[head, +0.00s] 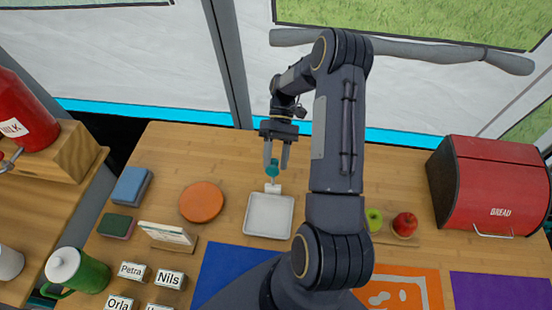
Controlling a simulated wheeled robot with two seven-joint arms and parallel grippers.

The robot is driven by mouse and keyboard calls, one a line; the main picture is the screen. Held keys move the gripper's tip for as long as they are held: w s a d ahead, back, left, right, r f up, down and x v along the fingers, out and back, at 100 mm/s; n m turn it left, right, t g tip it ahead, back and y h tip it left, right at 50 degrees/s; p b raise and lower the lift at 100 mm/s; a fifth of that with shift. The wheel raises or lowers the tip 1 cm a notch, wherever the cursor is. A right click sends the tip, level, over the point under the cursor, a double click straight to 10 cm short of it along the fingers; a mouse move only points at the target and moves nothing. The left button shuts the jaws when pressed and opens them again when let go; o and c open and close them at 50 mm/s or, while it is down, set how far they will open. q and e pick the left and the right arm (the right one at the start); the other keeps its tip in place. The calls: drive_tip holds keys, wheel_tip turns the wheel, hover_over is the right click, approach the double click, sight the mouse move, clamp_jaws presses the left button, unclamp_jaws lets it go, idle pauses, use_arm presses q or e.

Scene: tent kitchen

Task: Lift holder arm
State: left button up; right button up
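A square white tray (268,215) stands on the wooden table, left of the middle. At its back edge is a small white block (272,187) with a teal piece (272,168) rising from it; this looks like the holder and its arm. The teal piece looks about upright. My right gripper (277,163) points down just above and behind the tray. Its fingers are apart, with the tips close to the top of the teal piece. Whether they touch it I cannot tell. My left gripper is not in view.
An orange disc (201,201), blue sponge (131,185) and card stand (167,236) are left of the tray. Name blocks (170,279) and a green jug (80,271) stand front left. A green apple (374,219), red apple (405,224) and red bread box (492,187) are right.

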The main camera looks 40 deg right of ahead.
drive_tip(key=b+v, duration=0.1)
drive_tip(key=v, duration=0.6)
drive_tip(key=shift+w+d+r, duration=0.2)
idle(0.4)
